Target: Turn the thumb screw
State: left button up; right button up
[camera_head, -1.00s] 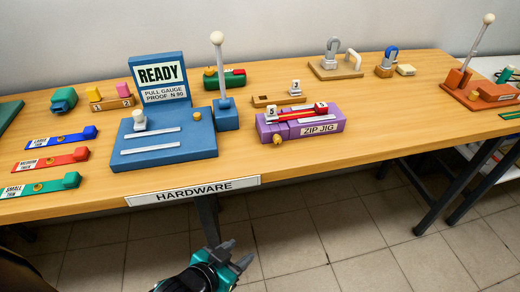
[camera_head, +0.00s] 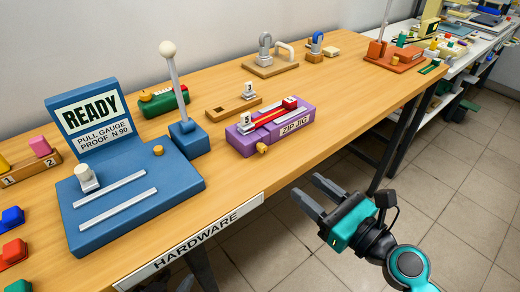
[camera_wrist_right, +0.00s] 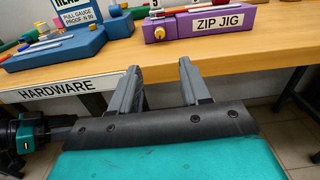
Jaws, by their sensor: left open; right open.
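A purple zip jig (camera_head: 270,130) stands on the wooden table with a red slider and white numbered blocks on top. A brass knob (camera_head: 262,148), which looks like the thumb screw, sticks out of its front face. The knob also shows in the right wrist view (camera_wrist_right: 159,32). My right gripper (camera_head: 307,187) is open and empty, in front of the table edge, apart from the jig and to the right of the knob. Its parted fingers point toward the jig in the right wrist view (camera_wrist_right: 159,68). My left gripper (camera_head: 172,287) barely shows at the bottom edge.
A blue pull gauge (camera_head: 130,205) with a READY sign, a second brass knob and a white-balled lever (camera_head: 168,48) stands left of the jig. A wooden block (camera_head: 234,107) lies behind the jig. The HARDWARE label (camera_head: 210,235) marks the table's front edge. Open floor lies in front.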

aim_at(265, 151)
jog(key=x, duration=1.3)
jog(key=shift+r, duration=0.25)
jog(key=shift+d, duration=0.1)
grip_shut()
